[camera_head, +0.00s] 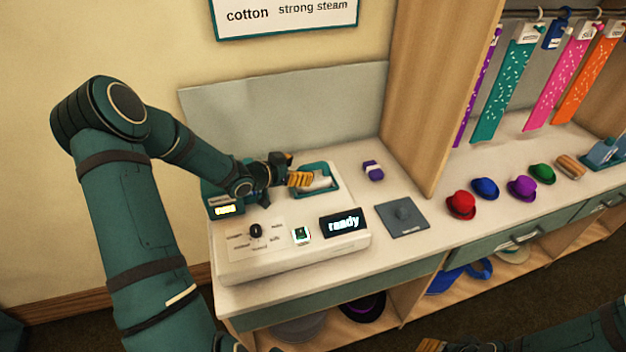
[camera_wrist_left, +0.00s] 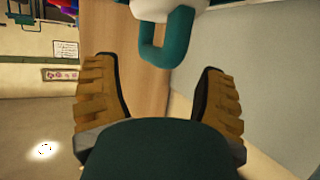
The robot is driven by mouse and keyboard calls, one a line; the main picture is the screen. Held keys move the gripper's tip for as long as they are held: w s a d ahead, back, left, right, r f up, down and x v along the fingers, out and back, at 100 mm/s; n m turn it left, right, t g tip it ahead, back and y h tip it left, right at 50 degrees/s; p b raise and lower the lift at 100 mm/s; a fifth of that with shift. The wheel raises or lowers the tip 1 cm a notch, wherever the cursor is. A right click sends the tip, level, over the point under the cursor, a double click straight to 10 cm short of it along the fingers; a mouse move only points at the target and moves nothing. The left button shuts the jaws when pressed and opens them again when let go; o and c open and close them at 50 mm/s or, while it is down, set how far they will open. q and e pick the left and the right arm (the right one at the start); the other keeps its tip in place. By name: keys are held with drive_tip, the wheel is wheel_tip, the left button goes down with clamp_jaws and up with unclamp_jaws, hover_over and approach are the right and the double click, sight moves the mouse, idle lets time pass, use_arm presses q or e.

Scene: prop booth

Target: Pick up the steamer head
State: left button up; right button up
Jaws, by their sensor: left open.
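The white steamer head (camera_head: 320,184) sits in a teal-rimmed recess at the back of the white steamer base (camera_head: 285,258), partly hidden behind my left gripper. My left gripper (camera_head: 301,179) is open, with its orange-padded fingers right beside the steamer head. In the left wrist view, a teal loop (camera_wrist_left: 148,55), which looks like its handle, lies ahead between the two fingertips of my left gripper (camera_wrist_left: 158,78). It looks clear of both fingers. My right gripper (camera_head: 432,345) shows only an orange fingertip at the bottom edge.
The base has a dial (camera_head: 256,230) and a lit "ready" display (camera_head: 343,222). A grey pad (camera_head: 402,217) and a purple item (camera_head: 373,170) lie to its right. Several small hats, including a red one (camera_head: 461,205), stand further right.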

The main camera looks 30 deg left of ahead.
sight(310, 166)
use_arm(q)
drive_tip(key=x, duration=0.5)
drive_tip(key=shift+w+d+r+b, duration=0.2)
drive_tip(key=shift+d+r+b, duration=0.05)
drive_tip(key=shift+r+b, duration=0.1)
drive_tip(key=shift+s, duration=0.1)
clamp_jaws()
